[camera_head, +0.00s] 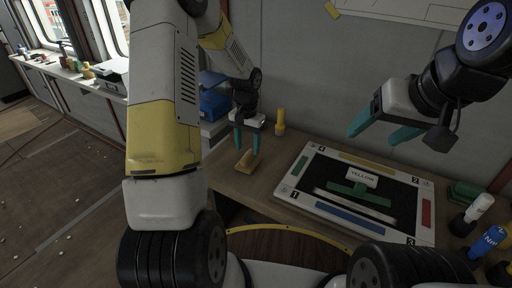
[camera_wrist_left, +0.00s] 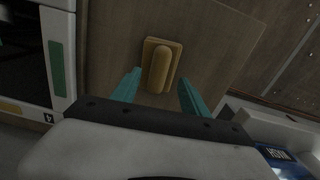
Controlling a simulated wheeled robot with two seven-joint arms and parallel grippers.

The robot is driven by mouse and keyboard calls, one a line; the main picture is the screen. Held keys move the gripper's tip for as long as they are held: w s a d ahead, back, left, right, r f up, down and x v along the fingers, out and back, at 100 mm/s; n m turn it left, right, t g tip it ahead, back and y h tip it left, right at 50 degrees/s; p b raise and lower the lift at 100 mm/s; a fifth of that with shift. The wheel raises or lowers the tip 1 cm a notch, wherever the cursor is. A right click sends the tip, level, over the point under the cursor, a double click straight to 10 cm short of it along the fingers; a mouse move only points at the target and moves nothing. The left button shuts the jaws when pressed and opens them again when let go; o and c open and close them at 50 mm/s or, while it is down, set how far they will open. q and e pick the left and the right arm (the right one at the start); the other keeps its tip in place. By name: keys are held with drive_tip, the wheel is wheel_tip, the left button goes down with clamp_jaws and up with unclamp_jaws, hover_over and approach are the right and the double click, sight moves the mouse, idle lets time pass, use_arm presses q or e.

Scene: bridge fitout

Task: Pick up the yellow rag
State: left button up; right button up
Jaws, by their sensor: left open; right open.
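No clear cloth-like yellow rag shows. A tan-yellow block with a raised rounded handle (camera_head: 245,161) lies on the wooden worktop, near its left edge. It also shows in the left wrist view (camera_wrist_left: 161,66), just beyond and between the fingertips. My left gripper (camera_head: 247,150) is open, pointing down over the block, with nothing between its teal fingers; whether they touch it I cannot tell. My right gripper (camera_head: 372,137) is open and empty, raised above the far side of the white-framed board.
The white-framed board (camera_head: 307,150) has coloured edge bars and a card reading "YELLOW" (camera_head: 362,176). A yellow bottle (camera_head: 280,122) stands at the back. Green folded pieces (camera_head: 466,191) and bottles (camera_head: 478,208) are at the right. A blue bin (camera_head: 212,105) is behind the left gripper.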

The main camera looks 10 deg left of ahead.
sight(248, 154)
use_arm(q)
wheel_tip(248, 154, down, 4)
drive_tip(key=shift+s+d+f, duration=0.1)
clamp_jaws()
idle(0.4)
wheel_tip(248, 154, up, 10)
drive_tip(key=shift+r, duration=0.1)
idle(0.3)
